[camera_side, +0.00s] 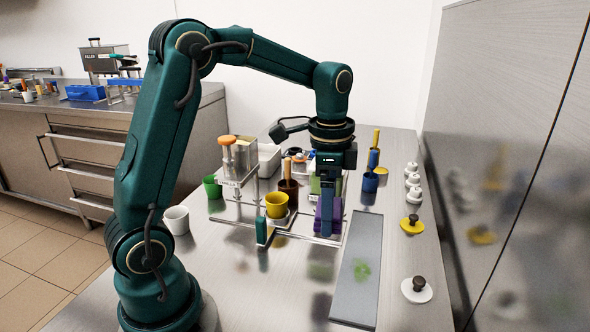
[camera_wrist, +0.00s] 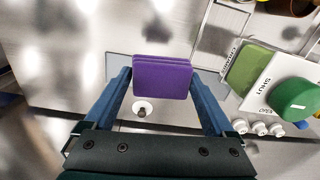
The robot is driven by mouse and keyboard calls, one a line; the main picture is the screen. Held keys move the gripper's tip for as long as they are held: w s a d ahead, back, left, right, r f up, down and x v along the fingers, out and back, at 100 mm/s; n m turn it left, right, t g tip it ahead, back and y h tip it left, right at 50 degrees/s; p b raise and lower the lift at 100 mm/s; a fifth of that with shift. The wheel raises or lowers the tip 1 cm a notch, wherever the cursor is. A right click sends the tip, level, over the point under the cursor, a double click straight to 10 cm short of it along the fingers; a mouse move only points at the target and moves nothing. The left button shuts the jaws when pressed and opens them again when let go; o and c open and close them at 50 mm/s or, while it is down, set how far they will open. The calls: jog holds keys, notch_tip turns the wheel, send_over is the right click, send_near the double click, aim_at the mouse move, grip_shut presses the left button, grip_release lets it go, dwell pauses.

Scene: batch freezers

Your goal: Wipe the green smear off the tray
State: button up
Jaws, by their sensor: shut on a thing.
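The tray (camera_side: 367,233) is a long flat grey plate lying on the steel bench, right of my gripper in the side view. The green smear (camera_side: 361,271) is a faint patch on its nearer half. My gripper (camera_side: 328,226) points down and is shut on a purple sponge (camera_side: 319,216). The same sponge (camera_wrist: 162,78) sits between both blue fingers of my gripper (camera_wrist: 162,72) in the wrist view. The sponge is apart from the smear, to its upper left in the side view. I cannot make out the smear in the wrist view.
A wire rack with a yellow cup (camera_side: 277,205) and a brown cup stands left of the gripper. A green cup (camera_side: 212,187) and a white cup (camera_side: 176,220) stand farther left. Yellow (camera_side: 411,224) and white (camera_side: 417,290) knobbed lids lie right of the tray.

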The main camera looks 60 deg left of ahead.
jog(key=w+d+f+m, duration=0.1)
jog(key=w+d+f, duration=0.2)
jog(key=d, duration=0.4)
send_over(358, 285)
jog(key=shift+a+f, duration=0.1)
jog(key=shift+f, duration=3.05)
jog(key=shift+w+f, duration=0.1)
jog(key=shift+f, duration=0.8)
jog(key=shift+w+a, duration=0.6)
jog(key=shift+a, duration=0.05)
jog(key=shift+c, duration=0.5)
jog(key=shift+w+a, duration=1.9)
jog(key=shift+s+d, duration=2.6)
notch_tip(358, 285, up, 8)
